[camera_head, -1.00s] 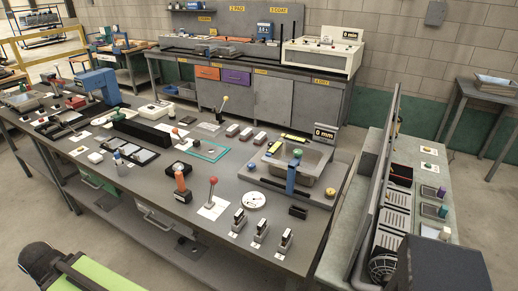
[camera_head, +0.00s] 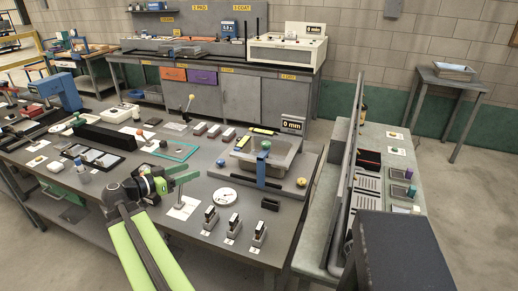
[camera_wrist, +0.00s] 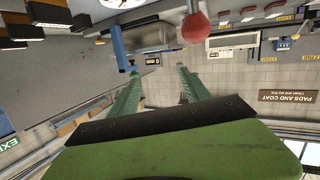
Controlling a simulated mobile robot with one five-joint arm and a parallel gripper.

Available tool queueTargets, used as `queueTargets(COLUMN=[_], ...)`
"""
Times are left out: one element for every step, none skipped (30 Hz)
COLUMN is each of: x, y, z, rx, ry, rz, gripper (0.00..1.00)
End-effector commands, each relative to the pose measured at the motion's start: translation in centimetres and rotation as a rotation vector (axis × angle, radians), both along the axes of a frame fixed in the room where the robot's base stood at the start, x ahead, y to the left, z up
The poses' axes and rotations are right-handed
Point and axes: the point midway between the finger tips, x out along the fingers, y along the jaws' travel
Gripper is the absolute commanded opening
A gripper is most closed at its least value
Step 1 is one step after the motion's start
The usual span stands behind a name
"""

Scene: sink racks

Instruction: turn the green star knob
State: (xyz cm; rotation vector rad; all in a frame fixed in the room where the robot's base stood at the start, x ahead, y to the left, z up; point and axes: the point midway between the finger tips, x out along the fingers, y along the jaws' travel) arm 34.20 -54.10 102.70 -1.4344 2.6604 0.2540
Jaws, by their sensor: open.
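A small green knob (camera_head: 264,145) tops a blue post (camera_head: 262,172) in front of the grey sink basin on the bench; its star shape is too small to make out. The blue post (camera_wrist: 117,45) also shows in the upside-down wrist view, near the left fingertip in the picture. My gripper (camera_head: 195,170) is above the front of the bench, left of the post and apart from it. Its two green fingers (camera_wrist: 160,75) are spread with nothing between them. Another small green piece (camera_head: 395,149) lies on a white card on the right bench.
A red ball-topped lever (camera_wrist: 195,27) stands close to my gripper. A yellow knob (camera_head: 301,182) sits right of the basin. A tall panel (camera_head: 350,165) borders the right bench.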

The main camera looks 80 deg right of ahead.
Motion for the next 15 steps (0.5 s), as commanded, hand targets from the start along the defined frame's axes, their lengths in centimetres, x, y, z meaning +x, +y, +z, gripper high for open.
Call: queueTargets(x=[-3.6, -5.4, -7.4, -8.8, -9.8, -10.9, -11.6, -12.0, -12.3, -12.4, -12.5, -12.5, -12.6, -12.7, -13.0], y=[-2.1, -3.0, -4.0, -4.5, -4.9, -5.3, -5.5, -5.6, -5.7, -5.8, -5.8, -5.8, -5.9, -6.0, -6.3], z=[0.8, 1.4, 2.0, 2.3, 2.5, 2.8, 2.9, 3.0, 3.2, 3.2, 3.2, 3.2, 3.2, 3.2, 3.2], rx=[-0.073, -0.108, -0.140, -0.157, -0.171, -0.182, -0.189, -0.193, -0.199, -0.199, -0.199, -0.199, -0.199, -0.198, -0.198], ry=[0.000, 0.003, 0.011, 0.016, 0.023, 0.028, 0.031, 0.034, 0.036, 0.037, 0.038, 0.038, 0.038, 0.038, 0.038], rz=[-0.069, -0.101, -0.138, -0.160, -0.178, -0.195, -0.206, -0.214, -0.218, -0.220, -0.221, -0.221, -0.221, -0.221, -0.222], gripper=[0.55, 0.55, 0.55, 0.55, 0.55, 0.55, 0.55, 0.55, 0.55, 0.55, 0.55, 0.55, 0.55, 0.55, 0.55])
